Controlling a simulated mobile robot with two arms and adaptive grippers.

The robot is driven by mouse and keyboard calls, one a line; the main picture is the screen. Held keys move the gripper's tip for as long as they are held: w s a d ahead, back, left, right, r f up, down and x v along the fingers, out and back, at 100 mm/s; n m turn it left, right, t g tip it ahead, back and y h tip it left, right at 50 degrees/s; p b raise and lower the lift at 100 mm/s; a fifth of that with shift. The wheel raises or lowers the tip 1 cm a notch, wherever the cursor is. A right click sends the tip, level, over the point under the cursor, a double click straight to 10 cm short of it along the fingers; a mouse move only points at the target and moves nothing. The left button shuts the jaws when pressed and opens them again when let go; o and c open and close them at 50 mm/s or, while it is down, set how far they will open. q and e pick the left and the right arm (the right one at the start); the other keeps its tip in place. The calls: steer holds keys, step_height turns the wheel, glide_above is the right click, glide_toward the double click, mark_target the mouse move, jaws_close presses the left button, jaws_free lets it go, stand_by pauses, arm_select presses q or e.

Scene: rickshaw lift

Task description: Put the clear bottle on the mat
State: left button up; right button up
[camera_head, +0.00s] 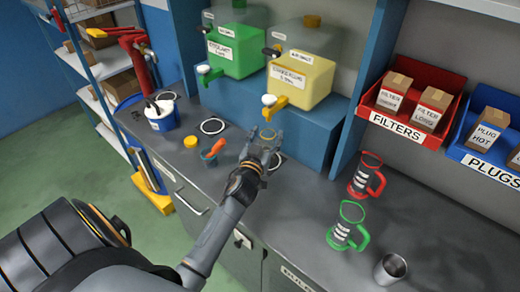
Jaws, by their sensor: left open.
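My left gripper (264,142) is over the grey counter (310,195), in front of the blue shelf block that holds the dispensers. It is open, and I see nothing held in it. A pale ring on the counter lies partly behind it. I cannot make out a clear bottle in this view. No mat can be told for certain; a round white-edged marking (212,126) lies on the counter to the left of the gripper. My right gripper is not in view.
A green dispenser (236,50) and a yellow dispenser (301,78) stand behind the gripper. A red mug (363,178), a green mug (346,226) and a metal cup (390,268) stand to the right.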

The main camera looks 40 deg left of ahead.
arm_select(q)
steer(key=b+v, duration=0.2)
steer(key=v, duration=0.8)
steer(key=shift+s, duration=0.1)
